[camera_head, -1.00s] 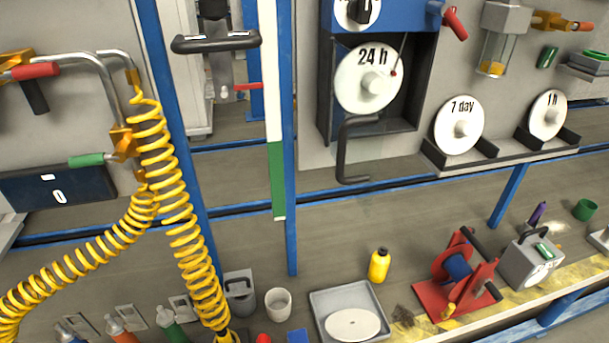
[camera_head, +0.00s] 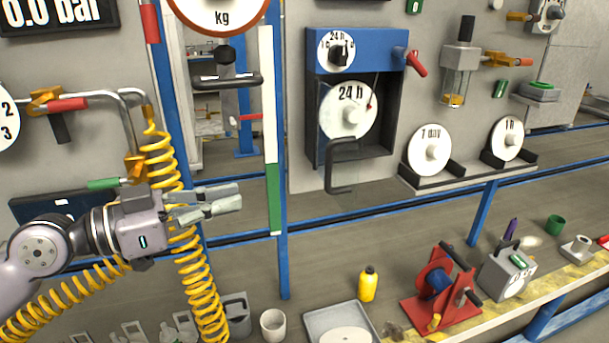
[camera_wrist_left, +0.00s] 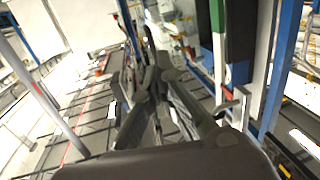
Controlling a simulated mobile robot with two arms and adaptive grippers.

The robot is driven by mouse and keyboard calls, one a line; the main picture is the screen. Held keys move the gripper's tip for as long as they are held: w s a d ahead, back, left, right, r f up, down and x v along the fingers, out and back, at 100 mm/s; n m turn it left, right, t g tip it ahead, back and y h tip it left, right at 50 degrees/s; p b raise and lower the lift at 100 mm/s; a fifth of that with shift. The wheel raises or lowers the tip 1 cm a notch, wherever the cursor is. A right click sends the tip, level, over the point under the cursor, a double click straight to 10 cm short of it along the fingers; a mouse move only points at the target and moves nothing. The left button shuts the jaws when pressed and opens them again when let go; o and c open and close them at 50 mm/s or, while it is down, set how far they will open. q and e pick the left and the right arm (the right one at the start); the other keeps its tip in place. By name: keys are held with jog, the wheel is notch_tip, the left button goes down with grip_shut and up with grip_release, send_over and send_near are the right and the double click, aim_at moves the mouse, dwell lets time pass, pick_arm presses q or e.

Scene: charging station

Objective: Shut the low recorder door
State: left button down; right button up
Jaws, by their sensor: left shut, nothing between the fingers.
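The recorder (camera_head: 352,50) is a blue-topped wall box with a dark open housing and a white "24 h" disc (camera_head: 347,110) inside. The disc is uncovered. A dark bracket-shaped handle (camera_head: 331,175) hangs at the housing's lower edge, in front of the wall; the door panel itself is hard to make out there. My left gripper (camera_head: 239,196) is shut and empty, left of the recorder and apart from it, in front of the yellow coiled hose. Its fingers (camera_wrist_left: 150,85) also show in the left wrist view. My right gripper is in neither view.
A blue post (camera_head: 278,250) with a white-green strip stands between my left gripper and the recorder. A yellow coiled hose (camera_head: 198,285) hangs behind the gripper. A yellow bottle (camera_head: 367,284) and red winch (camera_head: 437,290) stand on the bench below. Discs marked "7 day" (camera_head: 422,150) and "1 h" (camera_head: 507,140) sit right.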

pick_arm(q)
notch_tip(320, 180, up, 3)
jog(key=s, duration=0.1)
jog(key=p, duration=0.9)
send_near(327, 166)
jog(key=shift+h, duration=0.4)
jog(key=x, duration=0.4)
jog(key=w+f+x, duration=0.1)
jog(key=x, duration=0.2)
jog(key=shift+a, duration=0.2)
